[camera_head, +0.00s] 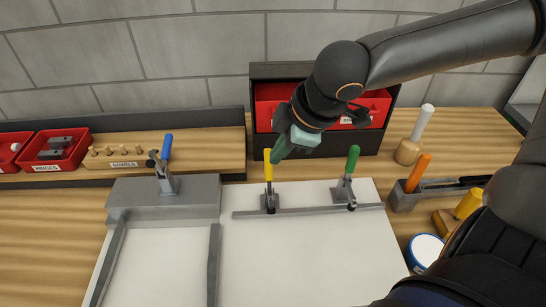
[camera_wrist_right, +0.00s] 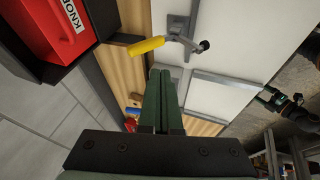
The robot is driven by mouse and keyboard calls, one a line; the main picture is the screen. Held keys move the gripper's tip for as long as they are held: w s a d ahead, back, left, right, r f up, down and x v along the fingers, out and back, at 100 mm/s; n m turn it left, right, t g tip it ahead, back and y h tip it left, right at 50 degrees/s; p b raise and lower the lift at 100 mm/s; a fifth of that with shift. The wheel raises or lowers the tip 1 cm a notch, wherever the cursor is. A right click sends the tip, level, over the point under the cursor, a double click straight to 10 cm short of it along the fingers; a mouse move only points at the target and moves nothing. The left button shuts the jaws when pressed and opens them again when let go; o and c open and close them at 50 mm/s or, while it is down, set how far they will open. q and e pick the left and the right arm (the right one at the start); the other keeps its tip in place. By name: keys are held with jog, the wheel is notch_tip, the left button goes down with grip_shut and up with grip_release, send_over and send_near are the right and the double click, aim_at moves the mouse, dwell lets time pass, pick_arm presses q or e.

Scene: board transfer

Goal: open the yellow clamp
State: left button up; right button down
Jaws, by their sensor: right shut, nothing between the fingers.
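The yellow clamp (camera_head: 269,201) stands at the back edge of the white board, at the left part of a grey bar. Its yellow handle (camera_head: 268,165) points up. In the right wrist view the yellow handle (camera_wrist_right: 147,45) lies just beyond the fingertips, and the clamp's arm ends in a dark tip. My right gripper (camera_head: 280,152) is shut and empty, close beside the top of the handle; I cannot tell whether they touch. Its closed green fingers (camera_wrist_right: 164,75) show in the wrist view. A green-fingered gripper (camera_wrist_right: 272,98), apparently my left, shows small there; its jaw state is unclear.
A green-handled clamp (camera_head: 347,182) stands right of the yellow one, a blue-handled clamp (camera_head: 166,165) left on a grey block. Red bins (camera_head: 270,104) in a dark rack stand behind. Tools in a grey holder (camera_head: 405,199) are at right. The board's front (camera_head: 300,260) is clear.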

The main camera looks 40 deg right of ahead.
aim_at(266, 163)
jog(key=w+f, duration=0.1)
jog(key=f, duration=0.1)
jog(key=w+d+f, duration=0.1)
jog(key=w+f, duration=0.1)
jog(key=shift+w+d+f, duration=0.2)
jog(key=shift+w+f, duration=0.05)
jog(key=shift+w, duration=0.2)
pick_arm(q)
jog(key=shift+w+f, duration=0.15)
jog(key=shift+f, duration=0.25)
